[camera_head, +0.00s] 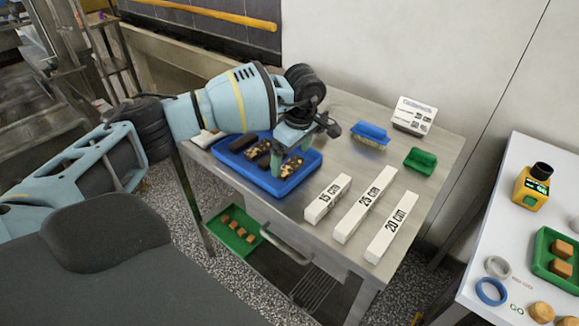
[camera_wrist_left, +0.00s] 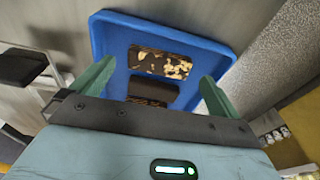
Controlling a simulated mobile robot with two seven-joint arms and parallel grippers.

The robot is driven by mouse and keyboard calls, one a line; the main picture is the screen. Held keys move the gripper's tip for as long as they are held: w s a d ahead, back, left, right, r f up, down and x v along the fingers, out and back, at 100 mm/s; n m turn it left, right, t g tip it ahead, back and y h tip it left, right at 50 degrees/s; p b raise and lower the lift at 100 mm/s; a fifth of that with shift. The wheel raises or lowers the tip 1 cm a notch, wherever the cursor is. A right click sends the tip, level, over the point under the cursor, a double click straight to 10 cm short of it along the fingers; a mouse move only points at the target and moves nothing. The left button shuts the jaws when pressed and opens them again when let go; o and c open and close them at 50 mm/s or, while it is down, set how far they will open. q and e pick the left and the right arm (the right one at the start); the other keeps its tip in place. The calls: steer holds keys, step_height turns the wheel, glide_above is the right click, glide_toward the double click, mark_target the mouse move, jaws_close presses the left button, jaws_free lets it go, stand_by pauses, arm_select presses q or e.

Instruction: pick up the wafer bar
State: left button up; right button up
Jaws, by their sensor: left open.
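A blue tray (camera_head: 309,171) on the steel table holds several bars. They include a plain dark bar (camera_head: 242,142), a nut-topped bar (camera_head: 257,150) and another nut-topped bar (camera_head: 291,167). I cannot tell from looks which is the wafer bar. My left gripper (camera_head: 286,160) is over the right part of the tray, close to the right nut-topped bar, and partly hides the bars. In the left wrist view, its green fingers stand apart with nothing gripped. A nut-topped bar (camera_wrist_left: 160,63) and a dark bar (camera_wrist_left: 154,89) lie in the tray (camera_wrist_left: 205,46) between and beyond them. My right gripper is not in view.
Three white length blocks, the nearest marked 15 cm (camera_head: 327,198), lie right of the tray. A blue brush (camera_head: 370,133), a green dish (camera_head: 420,160) and a white sign (camera_head: 414,115) stand behind. A green tray (camera_head: 233,230) sits below. A white table (camera_head: 515,200) is at right.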

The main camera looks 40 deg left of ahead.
arm_select(q)
steer(key=shift+a+f, duration=0.2)
steer(key=shift+f, duration=1.05)
steer(key=shift+c, duration=0.4)
steer(key=c, duration=0.7)
steer(key=shift+r, duration=0.1)
steer(key=shift+r, duration=0.5)
step_height(320, 180, up, 2)
steer(key=shift+r, duration=0.1)
steer(key=s+d, duration=0.1)
steer(key=s, duration=0.4)
steer(key=s+r, duration=0.1)
steer(key=s, duration=0.4)
steer(key=s+d, duration=0.1)
steer(key=s, duration=0.4)
steer(key=shift+s+d+r, duration=0.3)
steer(key=shift+s+d, duration=0.05)
steer(key=shift+s, duration=0.05)
